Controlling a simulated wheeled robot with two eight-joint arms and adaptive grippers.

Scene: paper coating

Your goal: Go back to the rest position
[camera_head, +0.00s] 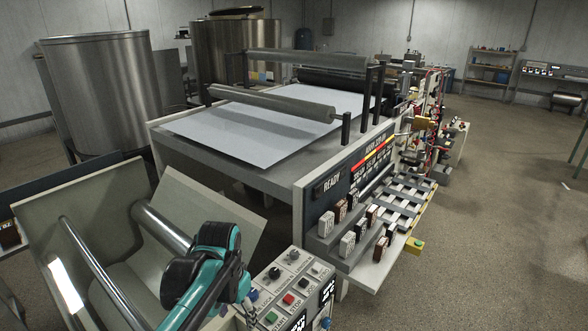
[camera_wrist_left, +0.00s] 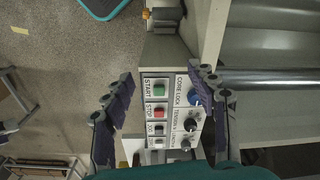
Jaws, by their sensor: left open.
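My left gripper (camera_wrist_left: 162,77) is open, with its two dark fingers spread apart over a control panel (camera_wrist_left: 146,75) in the left wrist view. Nothing shows between the fingers. The panel has a green START button (camera_wrist_left: 159,90), a red STOP button (camera_wrist_left: 160,112), a blue button and black knobs. In the head view, my teal and black left arm comes in from the bottom left and ends beside this panel. The green START button (camera_head: 271,317) and red STOP button (camera_head: 289,299) show there. My right gripper is in neither view.
A coating machine (camera_head: 305,205) with a white sheet (camera_head: 260,130) and a READY display (camera_head: 331,183) stands behind the panel. Metal rollers (camera_head: 90,262) are close to my left arm. A steel tank (camera_head: 100,95) stands at left. Floor (camera_head: 490,240) is open at right.

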